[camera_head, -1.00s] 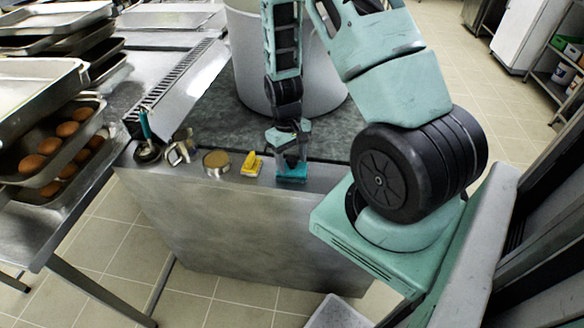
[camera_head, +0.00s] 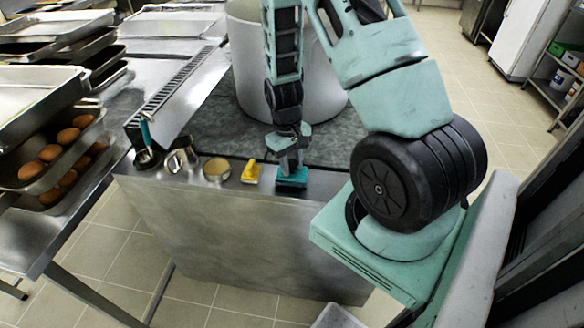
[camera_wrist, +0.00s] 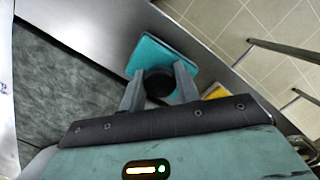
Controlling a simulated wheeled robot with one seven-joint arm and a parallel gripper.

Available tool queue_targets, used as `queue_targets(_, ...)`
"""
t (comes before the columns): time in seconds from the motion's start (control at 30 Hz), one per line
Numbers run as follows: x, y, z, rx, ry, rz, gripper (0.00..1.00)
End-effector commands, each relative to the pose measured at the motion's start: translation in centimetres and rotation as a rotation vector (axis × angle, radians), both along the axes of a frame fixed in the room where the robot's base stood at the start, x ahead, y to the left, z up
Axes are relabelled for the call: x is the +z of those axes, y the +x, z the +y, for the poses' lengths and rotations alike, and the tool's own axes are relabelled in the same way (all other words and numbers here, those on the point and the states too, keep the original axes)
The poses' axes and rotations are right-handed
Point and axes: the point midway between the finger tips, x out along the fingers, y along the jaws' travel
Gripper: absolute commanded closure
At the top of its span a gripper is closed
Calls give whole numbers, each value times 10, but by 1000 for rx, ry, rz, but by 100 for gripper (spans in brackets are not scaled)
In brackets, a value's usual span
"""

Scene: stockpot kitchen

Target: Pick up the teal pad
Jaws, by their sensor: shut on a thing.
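The teal pad (camera_head: 293,178) lies at the front edge of the counter, to the right of the yellow object. In the wrist view the pad (camera_wrist: 150,52) is a teal rectangle with a round black knob (camera_wrist: 158,82) on top. My gripper (camera_head: 290,166) points down over the pad. In the wrist view its two fingers (camera_wrist: 159,88) stand on either side of the black knob and are shut on it. The pad appears to rest on the steel edge; I cannot tell whether it is lifted at all.
A yellow object (camera_head: 251,172), a round tin (camera_head: 217,169) and metal tools (camera_head: 181,160) line the counter edge to the left. A large stockpot (camera_head: 246,60) stands behind my gripper. The floor (camera_head: 222,308) in front is clear.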

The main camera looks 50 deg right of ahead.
Motion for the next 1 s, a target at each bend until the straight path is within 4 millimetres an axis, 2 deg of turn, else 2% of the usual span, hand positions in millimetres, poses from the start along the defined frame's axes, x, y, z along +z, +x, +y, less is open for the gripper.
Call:
queue_targets(0.53, 72, 0, 0, 0, -2, -3, 93)
queue_targets(0.73, 85, 0, 0, 0, -1, -1, 93)
queue_targets(1.0, 89, -1, 0, 0, -1, 1, 93)
